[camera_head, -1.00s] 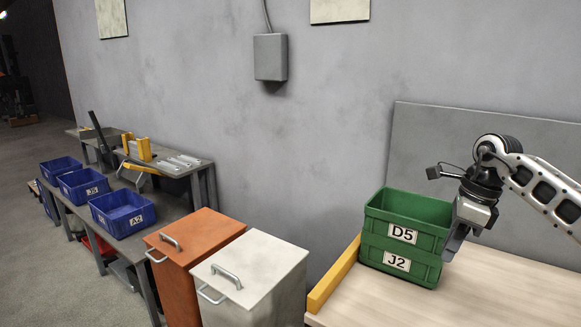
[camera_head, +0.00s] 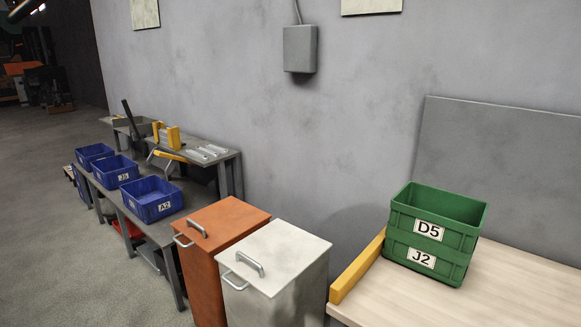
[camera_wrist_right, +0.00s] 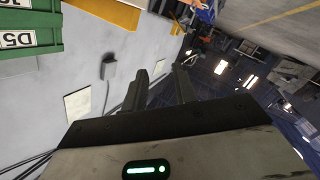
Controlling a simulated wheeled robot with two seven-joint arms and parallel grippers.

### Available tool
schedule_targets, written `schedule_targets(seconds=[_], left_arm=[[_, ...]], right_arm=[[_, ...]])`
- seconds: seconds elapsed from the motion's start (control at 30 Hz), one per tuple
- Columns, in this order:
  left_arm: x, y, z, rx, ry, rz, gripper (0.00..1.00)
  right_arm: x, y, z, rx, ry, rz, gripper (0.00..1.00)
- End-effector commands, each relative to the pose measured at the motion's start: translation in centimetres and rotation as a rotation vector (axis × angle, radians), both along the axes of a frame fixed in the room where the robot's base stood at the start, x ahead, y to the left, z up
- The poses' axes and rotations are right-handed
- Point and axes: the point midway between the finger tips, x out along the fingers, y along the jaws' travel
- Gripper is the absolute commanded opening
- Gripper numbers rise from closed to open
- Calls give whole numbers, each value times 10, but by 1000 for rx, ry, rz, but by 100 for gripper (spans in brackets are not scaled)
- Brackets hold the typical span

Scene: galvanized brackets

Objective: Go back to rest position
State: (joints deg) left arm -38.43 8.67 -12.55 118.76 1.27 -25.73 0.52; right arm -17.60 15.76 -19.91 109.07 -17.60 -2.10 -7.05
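Two stacked green crates (camera_head: 430,250), labelled D5 above and J2 below, stand on the light wooden table (camera_head: 420,305). Neither gripper shows in the head view, and my left gripper is in no view.
An orange bin (camera_head: 222,222) and a white bin (camera_head: 285,257) stand left of the table. A yellow strip (camera_head: 357,268) edges the table. A grey bench at the left carries several blue bins (camera_head: 152,205). Floor at far left is clear.

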Motion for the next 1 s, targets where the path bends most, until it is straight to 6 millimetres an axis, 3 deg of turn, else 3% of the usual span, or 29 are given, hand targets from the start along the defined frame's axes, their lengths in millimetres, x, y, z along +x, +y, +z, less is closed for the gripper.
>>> schedule_targets(seconds=[0.03,0.1,0.2,0.3,0.4,1.0], left_arm=[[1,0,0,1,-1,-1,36],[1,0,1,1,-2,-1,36],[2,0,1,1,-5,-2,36],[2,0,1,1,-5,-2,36],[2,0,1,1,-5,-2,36],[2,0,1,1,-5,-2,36]], right_arm=[[-26,-10,-26,102,172,-82,28],[-55,-21,-52,210,358,-172,28],[-89,-29,-77,316,547,-259,28],[-111,-32,-89,373,655,-307,28],[-118,-32,-94,393,692,-323,28],[-118,-32,-94,393,692,-323,28]])
